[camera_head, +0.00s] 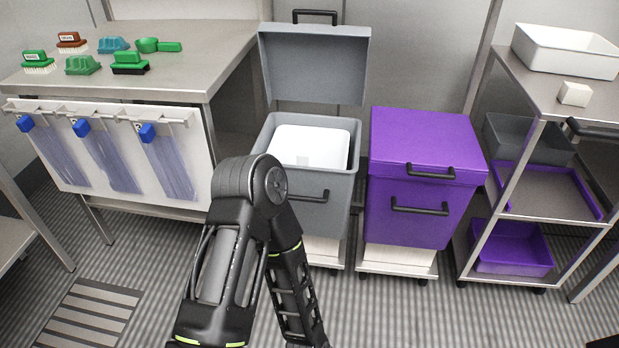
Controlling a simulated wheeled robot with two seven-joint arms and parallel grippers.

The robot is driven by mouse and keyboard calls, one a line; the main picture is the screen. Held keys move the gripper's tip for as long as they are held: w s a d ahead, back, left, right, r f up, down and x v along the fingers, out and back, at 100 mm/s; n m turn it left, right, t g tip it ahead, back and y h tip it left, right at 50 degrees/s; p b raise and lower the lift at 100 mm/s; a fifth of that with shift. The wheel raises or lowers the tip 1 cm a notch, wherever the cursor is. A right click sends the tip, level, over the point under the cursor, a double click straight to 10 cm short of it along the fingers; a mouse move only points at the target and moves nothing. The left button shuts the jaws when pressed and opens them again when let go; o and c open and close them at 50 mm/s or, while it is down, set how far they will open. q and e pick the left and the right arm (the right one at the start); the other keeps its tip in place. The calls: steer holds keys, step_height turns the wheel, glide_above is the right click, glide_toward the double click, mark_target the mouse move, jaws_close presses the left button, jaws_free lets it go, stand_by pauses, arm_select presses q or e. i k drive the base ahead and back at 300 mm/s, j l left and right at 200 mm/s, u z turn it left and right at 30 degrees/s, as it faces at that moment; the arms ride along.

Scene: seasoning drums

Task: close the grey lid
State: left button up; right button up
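The grey lid (314,66) stands raised and upright behind the grey drum (330,208), with its black handle (315,14) at the top. The drum is open, and a white object (308,146) shows inside it. The drum has a black handle on its front, partly covered by my arm. One of my arms bends in front of the drum's lower left, and its far end runs out of the bottom of the picture. Neither of my grippers is in view.
A closed purple drum (420,213) stands just right of the grey one. A steel table (190,62) with several brushes is at the left. A shelf rack (545,95) with trays is at the right. The ribbed floor in front of the purple drum is clear.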

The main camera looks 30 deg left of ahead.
mark_target(300, 62)
steer(key=i+l+u, duration=0.1)
steer(key=u, duration=0.85)
steer(key=l+u, duration=0.4)
steer(key=l, duration=0.4)
steer(key=l+u, duration=0.4)
steer(key=l, duration=1)
